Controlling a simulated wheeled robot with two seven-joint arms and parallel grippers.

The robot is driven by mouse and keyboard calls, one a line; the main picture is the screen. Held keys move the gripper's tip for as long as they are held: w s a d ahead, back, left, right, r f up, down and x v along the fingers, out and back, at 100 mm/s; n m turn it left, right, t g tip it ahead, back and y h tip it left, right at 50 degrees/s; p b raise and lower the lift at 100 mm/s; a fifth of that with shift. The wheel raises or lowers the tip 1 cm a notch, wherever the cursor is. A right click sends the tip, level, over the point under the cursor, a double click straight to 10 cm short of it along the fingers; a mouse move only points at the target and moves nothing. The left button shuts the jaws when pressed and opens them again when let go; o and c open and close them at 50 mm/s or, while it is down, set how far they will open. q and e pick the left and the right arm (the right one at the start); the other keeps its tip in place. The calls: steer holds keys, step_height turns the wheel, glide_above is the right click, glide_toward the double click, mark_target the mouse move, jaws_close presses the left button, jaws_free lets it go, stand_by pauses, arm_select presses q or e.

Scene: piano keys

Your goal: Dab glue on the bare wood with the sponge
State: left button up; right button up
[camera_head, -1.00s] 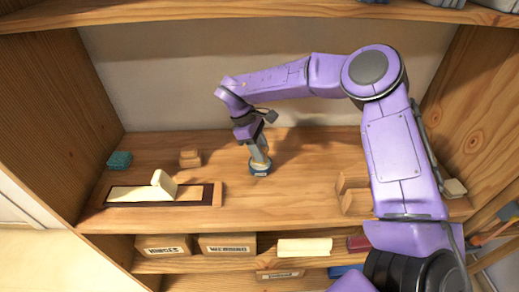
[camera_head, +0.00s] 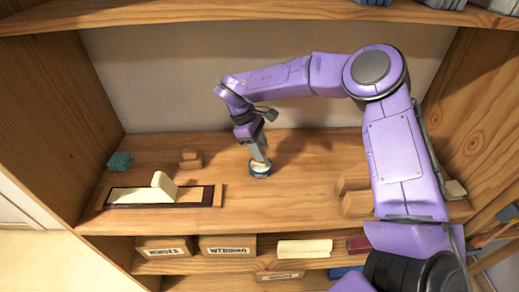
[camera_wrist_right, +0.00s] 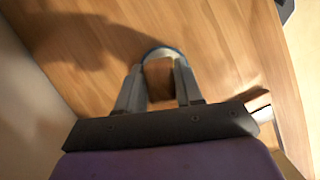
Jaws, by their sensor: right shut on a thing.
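My right gripper (camera_head: 259,157) points down at the middle of the shelf. It is shut on a brown block (camera_wrist_right: 158,80), which may be the sponge. The block is at a round, blue-rimmed thing (camera_head: 260,172), perhaps a glue dish. This also shows in the right wrist view as a pale arc with a blue edge (camera_wrist_right: 162,52). I cannot tell whether they touch. At the left, a dark tray (camera_head: 113,206) holds a long cream piano key (camera_head: 130,195) with bare wood (camera_head: 194,194) towards its right end. A cream piece (camera_head: 164,184) stands up there. My left gripper is out of view.
A teal block (camera_head: 120,160) lies at the back left. Small wooden blocks (camera_head: 190,158) stand behind the tray, and a wooden holder (camera_head: 354,195) is at the right, beside my right arm. Side walls and an upper shelf enclose the space.

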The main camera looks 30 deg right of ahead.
steer(key=shift+r+p, duration=1.15)
steer(key=shift+r, duration=1.85)
